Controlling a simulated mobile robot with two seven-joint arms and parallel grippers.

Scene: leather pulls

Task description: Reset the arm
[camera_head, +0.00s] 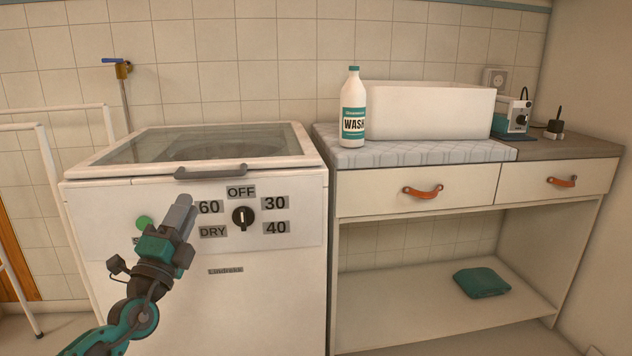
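My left gripper (181,214) is at the end of the teal and dark grey arm that comes in from the bottom left. It is raised in front of the washing machine's (240,310) white front panel, left of the dial (243,216). Its grey fingers point up and slightly right. They look close together, but from this angle I cannot tell whether they are open or shut. No object shows in it. My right gripper and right arm are not in view.
The machine has a glass lid (200,144), closed, with a grey handle (210,172). A cabinet (420,205) with leather-pull drawers stands to the right, bearing a wash bottle (353,110) and a white basin (430,112). A teal cloth (481,282) lies on its lower shelf. A white rack (50,180) stands left.

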